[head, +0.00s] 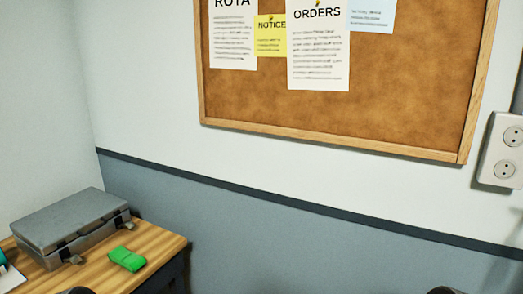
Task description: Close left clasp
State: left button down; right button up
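A grey metal case (72,222) lies with its lid down on a wooden table at the lower left of the head view. Its left clasp (70,257) is at the front near the left end and hangs outward and down from the case. A second clasp (121,223) is farther along the front, to the right, and also juts out. Both are small, so their exact fastening is hard to tell. Neither of my grippers shows clearly; only dark rounded parts, likely mine, peek in at the bottom edge.
A green folded item (127,259) lies on the wooden table (165,249) in front of the case. A white and teal item (8,275) is at the left edge. A cork board (400,95) with papers and a socket panel (504,152) are on the wall.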

aim_at(74, 259)
jog(key=u, duration=1.3)
jog(key=i+l+z, duration=0.15)
jog(key=l+z, duration=0.15)
jog(key=z, duration=0.15)
